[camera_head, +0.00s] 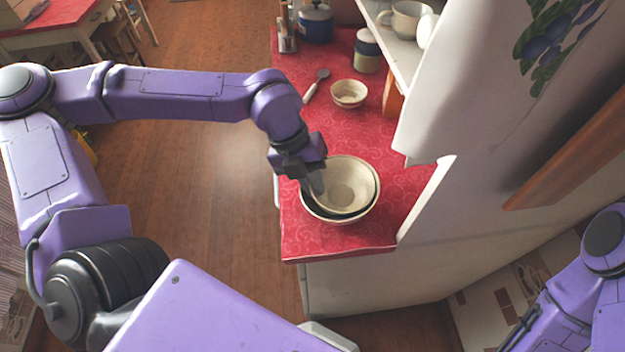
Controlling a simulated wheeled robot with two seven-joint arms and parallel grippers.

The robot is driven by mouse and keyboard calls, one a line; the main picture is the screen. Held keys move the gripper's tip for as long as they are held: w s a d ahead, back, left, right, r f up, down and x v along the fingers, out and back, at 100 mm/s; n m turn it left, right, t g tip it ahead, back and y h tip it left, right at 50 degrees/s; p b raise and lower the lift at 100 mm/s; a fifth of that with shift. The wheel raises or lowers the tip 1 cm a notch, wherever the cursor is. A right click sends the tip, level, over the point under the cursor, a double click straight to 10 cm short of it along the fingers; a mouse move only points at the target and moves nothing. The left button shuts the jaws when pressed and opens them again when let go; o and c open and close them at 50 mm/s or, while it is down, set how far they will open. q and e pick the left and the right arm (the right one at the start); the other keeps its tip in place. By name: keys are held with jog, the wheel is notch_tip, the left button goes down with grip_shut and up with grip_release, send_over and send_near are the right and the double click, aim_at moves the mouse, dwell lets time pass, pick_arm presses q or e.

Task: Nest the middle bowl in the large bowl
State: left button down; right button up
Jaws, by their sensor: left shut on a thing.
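The large bowl (340,220), cream with a dark inside, stands on the red counter near its front end. The middle bowl (351,188), cream coloured, is inside the large bowl's rim, with a dark gap showing along its lower left side. Whether it rests on the large bowl's bottom I cannot tell. My left gripper (317,184) is at the left rim of the middle bowl and shut on it. A small cream bowl (348,94) stands apart farther back on the counter. Of my right arm only links show at the lower right; its gripper is out of view.
A spoon (317,84) lies left of the small bowl. A blue pot (316,23), a lidded jar (367,50) and a utensil holder (287,38) stand at the back. A shelf with a cup (406,19) and a white wall panel (440,90) border the right. Red counter (330,245) in front is bare.

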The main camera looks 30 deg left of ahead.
pick_arm(q)
jog(key=c, duration=1.1)
grip_release()
jog(key=shift+s+f, duration=0.2)
jog(key=shift+f, duration=0.1)
jog(key=shift+c, duration=0.2)
jog(key=shift+d, duration=0.1)
jog(key=shift+f, duration=0.1)
jog(key=b+v, duration=0.1)
jog(key=v, duration=1)
jog(key=shift+w, duration=0.2)
